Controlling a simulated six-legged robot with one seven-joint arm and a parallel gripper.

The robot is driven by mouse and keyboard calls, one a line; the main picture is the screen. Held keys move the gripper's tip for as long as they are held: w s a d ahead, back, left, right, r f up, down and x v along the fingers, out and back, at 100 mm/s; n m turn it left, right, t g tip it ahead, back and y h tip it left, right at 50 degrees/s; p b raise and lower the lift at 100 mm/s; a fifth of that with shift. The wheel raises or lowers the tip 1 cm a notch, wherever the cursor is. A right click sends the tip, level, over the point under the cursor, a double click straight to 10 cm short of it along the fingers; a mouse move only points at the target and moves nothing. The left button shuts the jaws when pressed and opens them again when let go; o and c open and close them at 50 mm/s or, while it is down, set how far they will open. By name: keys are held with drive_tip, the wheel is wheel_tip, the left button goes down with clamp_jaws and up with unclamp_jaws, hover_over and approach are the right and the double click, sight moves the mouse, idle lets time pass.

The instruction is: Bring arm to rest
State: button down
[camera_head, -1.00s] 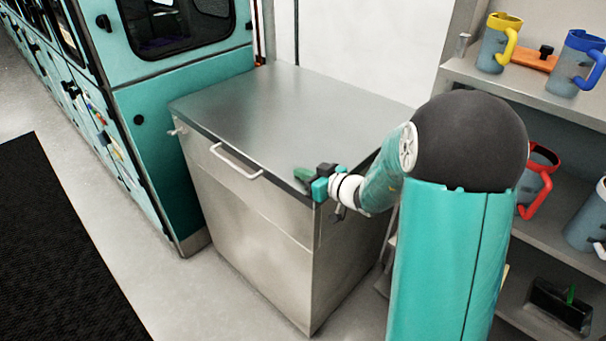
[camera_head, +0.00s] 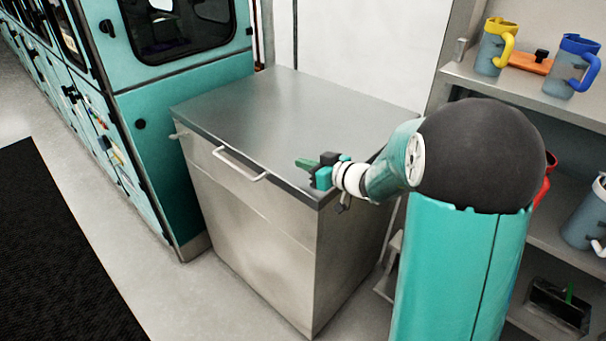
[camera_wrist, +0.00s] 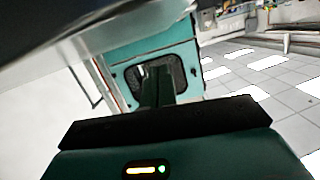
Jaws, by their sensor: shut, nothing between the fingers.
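My gripper (camera_head: 306,164) is at the end of my teal and white arm, in front of or over the near right corner of the metal cabinet's top. Its green fingers point left and are shut with nothing between them. In the wrist view my gripper's fingers (camera_wrist: 158,84) show in the middle, held together. Whether the gripper touches the cabinet top cannot be told from the head view.
The steel cabinet (camera_head: 265,110) has a bare top and a front handle. A teal machine (camera_head: 165,135) stands at left. Shelves (camera_head: 545,92) at right hold a yellow-handled jug (camera_head: 492,52) and a blue-handled jug (camera_head: 570,70). A black mat (camera_head: 50,250) lies on open floor.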

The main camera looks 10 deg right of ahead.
drive_tip(key=v, duration=1)
drive_tip(key=s+a+r+g, duration=0.2)
drive_tip(key=s+a+g, duration=0.5)
drive_tip(key=s+a, duration=0.55)
drive_tip(key=s+d+r+m+h, duration=0.1)
drive_tip(key=s+d+m+h, duration=0.1)
drive_tip(key=s+m+h, duration=0.1)
drive_tip(key=s+d+r+m+h, duration=0.2)
drive_tip(key=s+d+m+h, duration=0.1)
drive_tip(key=s+h, duration=0.3)
drive_tip(key=shift+s, duration=1.05)
